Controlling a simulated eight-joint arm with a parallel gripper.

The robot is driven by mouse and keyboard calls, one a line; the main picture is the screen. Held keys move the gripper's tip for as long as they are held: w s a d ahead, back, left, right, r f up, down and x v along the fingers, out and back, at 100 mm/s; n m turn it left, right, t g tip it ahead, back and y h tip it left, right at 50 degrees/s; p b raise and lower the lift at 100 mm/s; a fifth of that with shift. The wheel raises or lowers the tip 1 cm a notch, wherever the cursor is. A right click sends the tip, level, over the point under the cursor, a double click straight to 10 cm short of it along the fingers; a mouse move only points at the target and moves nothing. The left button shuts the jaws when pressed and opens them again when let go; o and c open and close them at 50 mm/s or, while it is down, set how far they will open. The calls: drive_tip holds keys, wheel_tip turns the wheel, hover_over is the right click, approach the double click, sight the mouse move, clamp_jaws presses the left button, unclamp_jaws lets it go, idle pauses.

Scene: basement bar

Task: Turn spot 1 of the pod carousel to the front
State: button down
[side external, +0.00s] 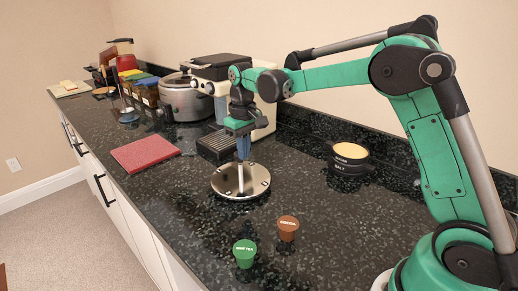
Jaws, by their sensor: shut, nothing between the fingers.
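The pod carousel (240,184) is a round, shiny silver disc on the dark counter, in the middle of the side external view. Small marks sit around its rim, too small to read, so I cannot tell which is spot 1. My gripper (243,158) points down over the far part of the disc, with its blue fingers shut and empty. The fingertips are at or just above the disc; I cannot tell if they touch it. A green pod (244,254) labelled mint tea and a brown pod (287,228) stand on the counter in front, off the carousel.
A coffee machine (215,75) stands close behind my gripper, with a silver pot (183,100) to its left. A red mat (146,153) lies left of the carousel. Stacked dark tins (349,158) stand to the right. Counter around the pods is clear.

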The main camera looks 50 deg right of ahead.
wheel_tip(320, 180, up, 5)
drive_tip(key=shift+f, duration=0.15)
drive_tip(key=shift+w+d+f, duration=0.1)
drive_tip(key=shift+d+f, duration=0.35)
drive_tip(key=shift+f, duration=0.55)
drive_tip(key=shift+d+f, duration=0.4)
drive_tip(key=shift+f, duration=0.6)
drive_tip(key=shift+w+d+f, duration=0.1)
drive_tip(key=shift+d+f, duration=0.35)
drive_tip(key=shift+f, duration=0.55)
drive_tip(key=shift+w+a, duration=0.15)
drive_tip(key=shift+w, duration=0.05)
